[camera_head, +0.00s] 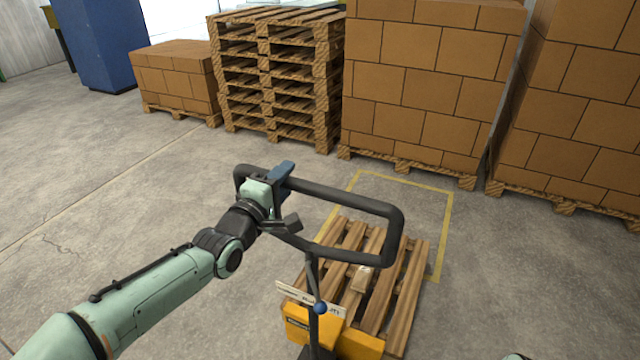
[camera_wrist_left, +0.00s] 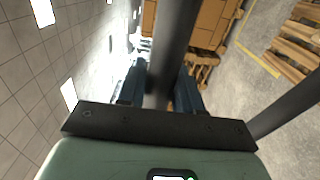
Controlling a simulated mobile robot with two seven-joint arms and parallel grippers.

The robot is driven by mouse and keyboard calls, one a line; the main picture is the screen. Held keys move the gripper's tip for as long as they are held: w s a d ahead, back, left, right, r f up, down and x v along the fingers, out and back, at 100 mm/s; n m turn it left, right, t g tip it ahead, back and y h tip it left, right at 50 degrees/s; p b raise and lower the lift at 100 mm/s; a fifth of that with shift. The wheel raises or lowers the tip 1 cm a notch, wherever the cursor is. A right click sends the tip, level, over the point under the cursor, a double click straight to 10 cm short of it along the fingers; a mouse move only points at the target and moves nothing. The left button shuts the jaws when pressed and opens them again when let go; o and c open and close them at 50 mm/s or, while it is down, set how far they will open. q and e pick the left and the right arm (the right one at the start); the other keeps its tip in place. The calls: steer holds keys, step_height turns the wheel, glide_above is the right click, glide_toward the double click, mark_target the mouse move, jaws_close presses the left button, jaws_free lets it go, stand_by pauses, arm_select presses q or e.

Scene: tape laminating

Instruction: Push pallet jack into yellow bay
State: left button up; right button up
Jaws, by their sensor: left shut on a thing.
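The pallet jack (camera_head: 330,333) has a yellow body and a dark looped handle. A wooden pallet (camera_head: 405,300) rests on it, with a small box (camera_head: 361,279) on top. My left gripper (camera_head: 278,182) is shut on the left part of the handle loop; the handle bar (camera_wrist_left: 176,45) runs between its fingers in the left wrist view. The yellow bay (camera_head: 400,181) is a floor outline just ahead of the jack. The far end of the pallet overlaps the outline's near part. My right gripper is not seen; only a bit of an arm shows at the bottom edge.
Behind the bay stands a pallet of stacked cartons (camera_head: 430,85), with another carton stack (camera_head: 575,120) to its right. A stack of empty pallets (camera_head: 275,80) and a low carton load (camera_head: 178,78) stand left. The floor to the left is clear.

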arm_select(q)
steer(key=shift+w+d+r, duration=0.15)
steer(key=shift+w, duration=0.3)
steer(key=p+x, duration=0.4)
steer(key=x, duration=0.4)
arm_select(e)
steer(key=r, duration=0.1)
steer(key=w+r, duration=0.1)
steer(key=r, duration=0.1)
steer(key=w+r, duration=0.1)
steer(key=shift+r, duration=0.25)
arm_select(q)
steer(key=shift+w, duration=0.15)
